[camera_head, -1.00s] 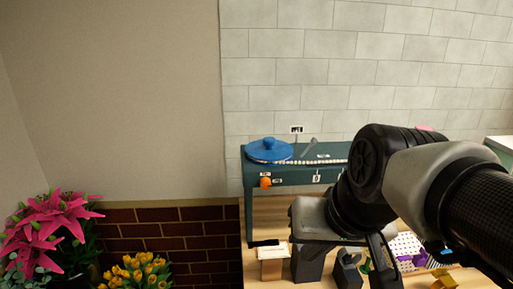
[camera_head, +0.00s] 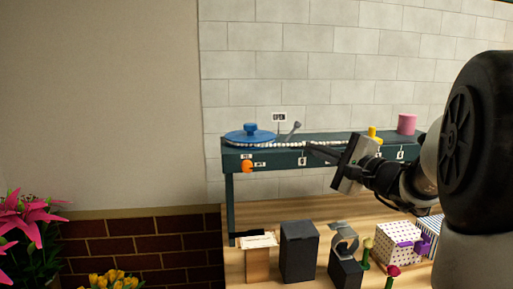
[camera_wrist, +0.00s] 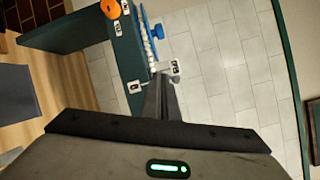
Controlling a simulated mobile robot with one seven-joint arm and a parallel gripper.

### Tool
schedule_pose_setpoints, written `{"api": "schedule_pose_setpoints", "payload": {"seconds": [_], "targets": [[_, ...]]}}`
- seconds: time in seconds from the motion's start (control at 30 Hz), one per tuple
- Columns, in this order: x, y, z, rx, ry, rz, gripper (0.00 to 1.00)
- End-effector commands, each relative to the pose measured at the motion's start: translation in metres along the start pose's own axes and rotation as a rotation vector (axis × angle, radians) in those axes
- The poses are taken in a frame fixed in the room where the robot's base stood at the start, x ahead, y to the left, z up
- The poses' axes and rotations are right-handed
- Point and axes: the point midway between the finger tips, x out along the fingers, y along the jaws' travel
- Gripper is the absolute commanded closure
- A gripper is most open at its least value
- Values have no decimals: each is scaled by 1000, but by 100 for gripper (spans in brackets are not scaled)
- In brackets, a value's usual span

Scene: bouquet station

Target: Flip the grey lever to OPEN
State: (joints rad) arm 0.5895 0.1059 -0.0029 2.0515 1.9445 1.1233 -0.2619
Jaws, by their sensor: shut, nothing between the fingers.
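The grey lever (camera_head: 292,131) stands on top of the dark teal shelf (camera_head: 262,167), tilted to the right with its knob at the upper end. A white OPEN sign (camera_head: 279,117) is on the wall just left of its knob; a sign also shows in the wrist view (camera_wrist: 174,67). My gripper (camera_head: 309,148) is shut and empty, its fingertips at the shelf's front edge, low and to the right of the lever in the head view. In the wrist view my fingers (camera_wrist: 158,83) point towards the shelf, and the lever is hard to make out near their tips.
A blue lid (camera_head: 249,134) sits left of the lever, with a string of white beads along the shelf. An orange knob (camera_head: 247,166) is on the shelf front. A yellow piece (camera_head: 374,134) and pink cylinder (camera_head: 407,124) stand right. Dark blocks (camera_head: 298,252) stand on the bench below.

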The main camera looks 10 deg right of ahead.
Motion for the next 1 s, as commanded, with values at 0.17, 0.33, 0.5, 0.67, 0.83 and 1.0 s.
{"api": "schedule_pose_setpoints", "payload": {"seconds": [0.17, 0.33, 0.5, 0.67, 0.83, 1.0], "targets": [[-12, -19, -42, 50, 55, -139, 100], [-14, -25, -48, 59, 65, -168, 100], [-14, -25, -47, 59, 64, -166, 100], [-8, -26, -47, 58, 62, -165, 100], [16, -29, -48, 59, 61, -163, 100], [48, -35, -50, 59, 61, -163, 100]]}}
